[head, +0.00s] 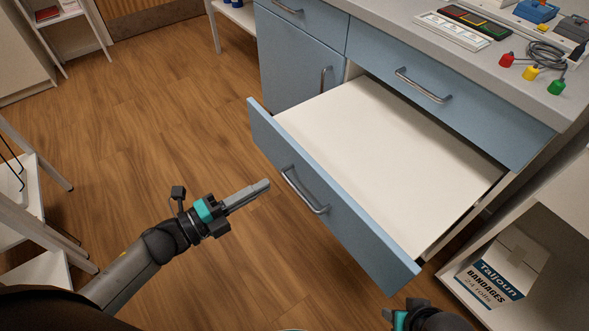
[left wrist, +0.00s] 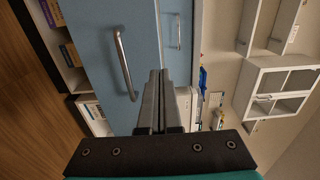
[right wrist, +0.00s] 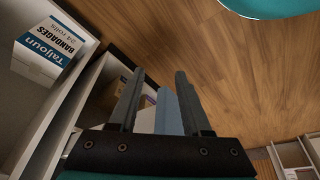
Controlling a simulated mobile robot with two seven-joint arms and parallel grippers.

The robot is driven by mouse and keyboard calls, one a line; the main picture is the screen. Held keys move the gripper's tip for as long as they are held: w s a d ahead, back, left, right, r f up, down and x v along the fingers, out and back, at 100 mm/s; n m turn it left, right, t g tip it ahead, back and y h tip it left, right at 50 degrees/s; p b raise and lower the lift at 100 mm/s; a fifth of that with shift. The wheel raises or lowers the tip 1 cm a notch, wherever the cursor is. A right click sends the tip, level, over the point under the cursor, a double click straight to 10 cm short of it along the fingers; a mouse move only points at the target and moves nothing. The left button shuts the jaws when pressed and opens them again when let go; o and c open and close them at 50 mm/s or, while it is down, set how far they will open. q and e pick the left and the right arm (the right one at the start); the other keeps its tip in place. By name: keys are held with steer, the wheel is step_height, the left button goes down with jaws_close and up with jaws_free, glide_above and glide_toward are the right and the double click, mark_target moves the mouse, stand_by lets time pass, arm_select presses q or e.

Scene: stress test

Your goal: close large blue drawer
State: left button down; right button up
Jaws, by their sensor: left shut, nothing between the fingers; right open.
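The large blue drawer (head: 335,215) stands pulled out from the cabinet in the head view, with its white inside empty. Its silver bar handle (head: 303,192) is on the blue front. My left gripper (head: 266,185) is shut and empty, just left of the handle and apart from it. In the left wrist view the drawer's handle (left wrist: 125,64) is left of the shut fingers (left wrist: 160,75). My right gripper (right wrist: 155,80) is open and empty in the right wrist view, with a blue edge (right wrist: 168,110) between and beyond its fingers. In the head view only part of it shows at the bottom.
Another blue drawer (head: 440,105) above is shut, and a blue door (head: 300,68) is at its left. The counter (head: 400,30) holds coloured items and a cable. A white shelf with a bandages box (head: 502,270) stands at the right. The wooden floor (head: 140,130) at left is clear.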

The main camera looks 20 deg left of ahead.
mark_target(306, 162)
arm_select(q)
steer(key=b+x, duration=0.2)
steer(key=x, duration=0.6)
steer(key=shift+w+d+f, duration=0.1)
steer(key=shift+w+d, duration=0.05)
steer(key=shift+w, duration=0.15)
steer(key=shift+w+d, duration=0.25)
steer(key=shift+w, duration=0.05)
arm_select(e)
steer(key=shift+t, duration=0.4)
steer(key=shift+w+r, duration=0.15)
steer(key=shift+r, duration=1.2)
steer(key=shift+w+r, duration=0.1)
steer(key=shift+r, duration=1.25)
